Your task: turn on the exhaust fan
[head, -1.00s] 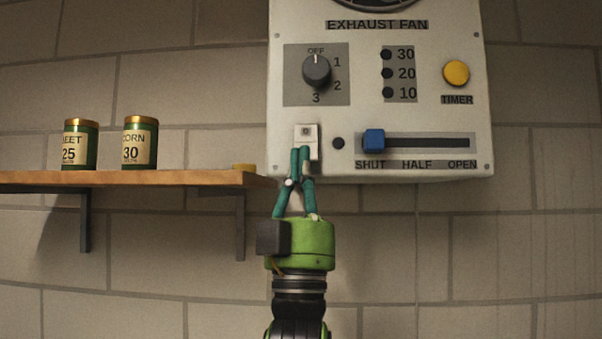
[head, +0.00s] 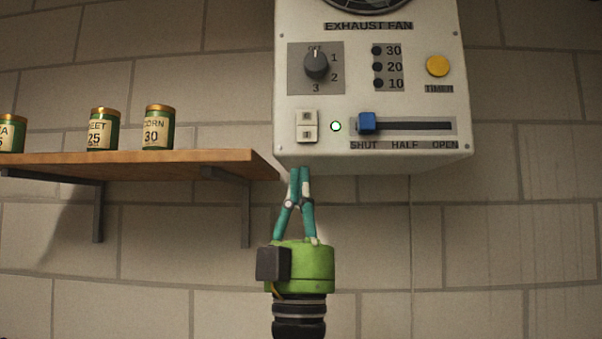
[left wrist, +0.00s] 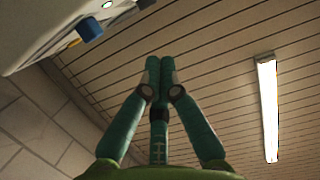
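The white exhaust fan panel (head: 365,30) hangs on the wall in the head view. Its rocker switch (head: 307,126) is at the lower left, and the small lamp (head: 336,126) beside it glows pale green. The dial (head: 316,65) has its mark at OFF. The blue slider (head: 367,122) is at SHUT. The yellow timer button (head: 438,66) is at the right. My left gripper (head: 299,170) is below the panel's lower edge, apart from the switch, with its fingertips together and nothing between them; the left wrist view shows the closed fingers (left wrist: 160,62). My right gripper is not in view.
A wooden shelf (head: 200,162) is to the left of my left gripper, with green labelled cans (head: 158,128) on it. Three dark indicator dots sit beside 30, 20 and 10. The wall below the panel is clear. A ceiling light (left wrist: 267,105) shows in the left wrist view.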

